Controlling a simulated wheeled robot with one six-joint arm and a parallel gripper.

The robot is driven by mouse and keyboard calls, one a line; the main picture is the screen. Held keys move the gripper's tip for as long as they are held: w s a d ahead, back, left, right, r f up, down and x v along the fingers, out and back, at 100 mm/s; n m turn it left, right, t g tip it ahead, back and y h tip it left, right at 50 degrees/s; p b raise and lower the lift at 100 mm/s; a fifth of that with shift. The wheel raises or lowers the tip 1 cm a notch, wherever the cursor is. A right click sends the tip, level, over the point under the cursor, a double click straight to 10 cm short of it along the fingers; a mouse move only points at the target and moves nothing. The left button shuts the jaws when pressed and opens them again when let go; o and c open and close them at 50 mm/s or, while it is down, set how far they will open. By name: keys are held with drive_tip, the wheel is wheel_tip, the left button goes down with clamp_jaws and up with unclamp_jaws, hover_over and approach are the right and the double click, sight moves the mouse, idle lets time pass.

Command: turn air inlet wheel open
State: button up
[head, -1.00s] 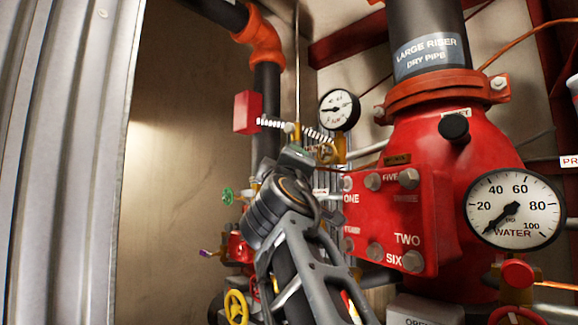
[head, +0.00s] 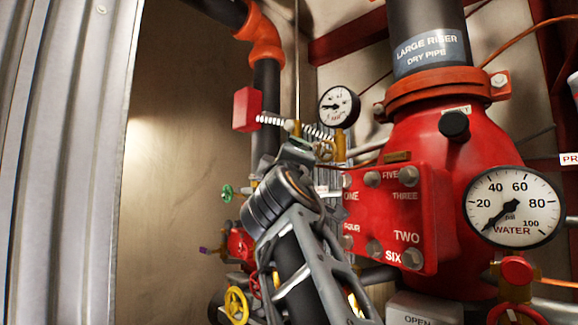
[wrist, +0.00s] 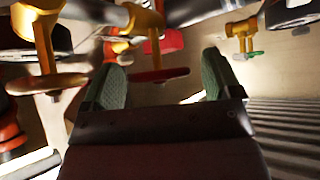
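In the wrist view, my gripper (wrist: 163,60) is open, its two dark green padded fingers wide apart with nothing held. A small red handwheel (wrist: 160,75) on a brass stem shows between the fingers, seen edge-on; I cannot tell its distance or any contact. A brass valve with an orange-brown wheel (wrist: 47,84) is left of the fingers. A green wheel (wrist: 250,54) is at the upper right. No visible label identifies the air inlet wheel.
The red riser body (head: 440,150) with its bolted plate (head: 390,215) stands close right of my arm. The water gauge (head: 514,207) is farther right. A yellow wheel (head: 237,303) is low on the left. Corrugated metal (head: 60,160) lines the left edge; bare wall lies between.

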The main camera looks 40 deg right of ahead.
drive_tip(key=b+v, duration=0.8)
drive_tip(key=v, duration=0.5)
drive_tip(key=shift+s+a, duration=0.2)
drive_tip(key=shift+s, duration=0.1)
drive_tip(key=shift+a+f, duration=0.1)
idle(0.6)
